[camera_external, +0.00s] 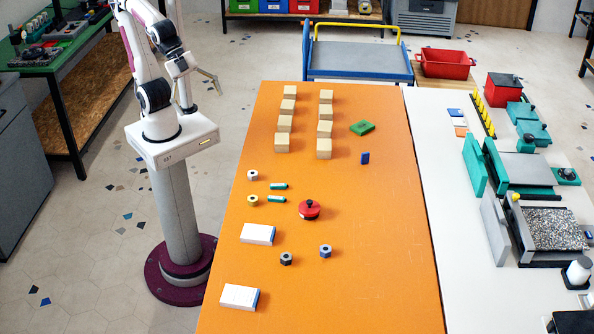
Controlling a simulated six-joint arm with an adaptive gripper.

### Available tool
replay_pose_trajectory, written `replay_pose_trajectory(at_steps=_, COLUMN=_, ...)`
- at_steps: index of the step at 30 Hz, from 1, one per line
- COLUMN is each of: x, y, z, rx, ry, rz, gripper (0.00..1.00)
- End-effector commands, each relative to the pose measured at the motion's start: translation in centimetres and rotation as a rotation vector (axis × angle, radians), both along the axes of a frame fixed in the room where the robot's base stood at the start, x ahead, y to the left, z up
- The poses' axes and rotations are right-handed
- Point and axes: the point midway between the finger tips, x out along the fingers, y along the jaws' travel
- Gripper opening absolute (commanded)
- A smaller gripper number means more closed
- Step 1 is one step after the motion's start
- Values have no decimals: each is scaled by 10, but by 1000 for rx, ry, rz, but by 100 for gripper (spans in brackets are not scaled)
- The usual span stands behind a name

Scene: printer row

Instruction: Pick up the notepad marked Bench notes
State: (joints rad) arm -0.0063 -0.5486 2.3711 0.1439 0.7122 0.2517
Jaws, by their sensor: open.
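Two white pads with blue edges, which look like notepads, lie flat on the left side of the orange table. One pad (257,234) is nearer the middle, and the other pad (238,297) is nearer the front edge. No writing on either is legible here, so I cannot tell which is marked Bench notes. My gripper (207,98) is open and empty. It hangs beside my arm, off the left edge of the table and well away from both pads.
The orange table (370,240) holds two rows of wooden blocks (284,124), a green piece (361,127), a small blue block (365,158), green cylinders (278,186), a red knobbed disc (309,209) and several nuts (326,251). The right side is clear. A white bench with equipment adjoins it.

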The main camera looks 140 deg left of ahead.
Motion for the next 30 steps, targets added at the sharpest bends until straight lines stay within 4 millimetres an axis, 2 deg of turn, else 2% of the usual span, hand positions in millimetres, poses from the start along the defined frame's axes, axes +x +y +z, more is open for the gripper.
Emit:
replay_pose_trajectory(at_steps=1, x=14, y=3, z=3, rx=35, ry=-8, rz=-33, gripper=92)
replay_pose_trajectory(at_steps=15, x=135, y=19, z=31, rx=396, ry=-100, rz=-379, gripper=92)
replay_pose_trajectory(at_steps=23, x=201, y=19, z=36, rx=597, ry=-143, rz=-579, gripper=92)
replay_pose_trajectory(at_steps=30, x=260, y=13, z=33, rx=783, ry=-180, rz=-766, gripper=92)
